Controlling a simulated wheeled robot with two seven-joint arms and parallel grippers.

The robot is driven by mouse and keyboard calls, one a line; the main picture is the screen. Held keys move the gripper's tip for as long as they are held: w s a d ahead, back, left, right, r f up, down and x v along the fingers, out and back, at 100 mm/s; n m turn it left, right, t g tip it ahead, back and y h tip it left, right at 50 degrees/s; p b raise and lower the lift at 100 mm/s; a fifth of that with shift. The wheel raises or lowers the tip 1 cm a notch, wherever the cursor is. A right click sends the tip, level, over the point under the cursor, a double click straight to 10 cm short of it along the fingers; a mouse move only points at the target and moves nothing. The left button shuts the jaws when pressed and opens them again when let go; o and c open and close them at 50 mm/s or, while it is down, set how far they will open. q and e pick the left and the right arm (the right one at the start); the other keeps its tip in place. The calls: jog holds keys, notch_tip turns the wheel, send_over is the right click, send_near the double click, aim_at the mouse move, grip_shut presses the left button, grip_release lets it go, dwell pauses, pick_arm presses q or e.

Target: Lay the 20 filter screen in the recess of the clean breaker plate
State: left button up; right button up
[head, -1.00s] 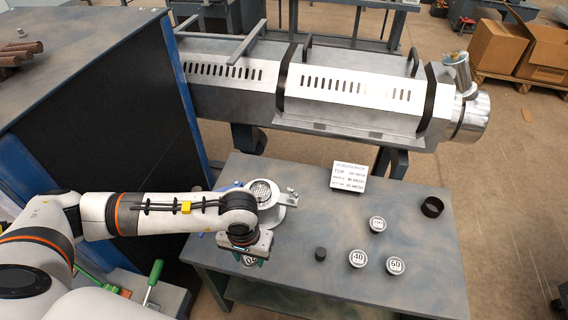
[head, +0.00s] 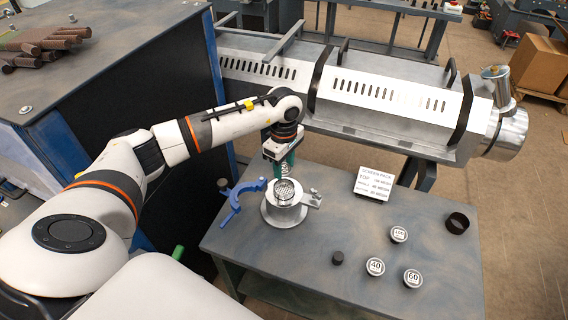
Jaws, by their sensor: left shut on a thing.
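The clean breaker plate (head: 286,191), a round perforated disc, sits in a metal ring holder (head: 284,212) on the table. My left gripper (head: 283,175) hangs just above the plate's far edge, fingers pointing down. It is shut on a small, pale thing, which fits the 20 filter screen; its label is too small to read and the fingers partly hide it. I cannot tell whether it touches the plate. The screens marked 40 (head: 375,267), 60 (head: 413,279) and one that looks like 100 (head: 399,234) stand on the table to the right. My right gripper is not in view.
A blue C-shaped tool (head: 236,199) lies left of the holder. A screen pack sign (head: 373,182), a small dark cylinder (head: 337,258) and a black ring (head: 457,222) stand on the table (head: 310,262). The extruder barrel (head: 390,95) runs behind.

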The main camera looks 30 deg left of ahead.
pick_arm(q)
jog(key=shift+d, duration=0.15)
jog(key=shift+f+b, duration=0.2)
jog(key=shift+b, duration=0.1)
notch_tip(320, 180, down, 6)
jog(key=b, duration=0.4)
jog(key=shift+r, duration=0.2)
jog(key=o, duration=1)
jog(key=shift+o, duration=0.2)
jog(key=shift+r, duration=0.15)
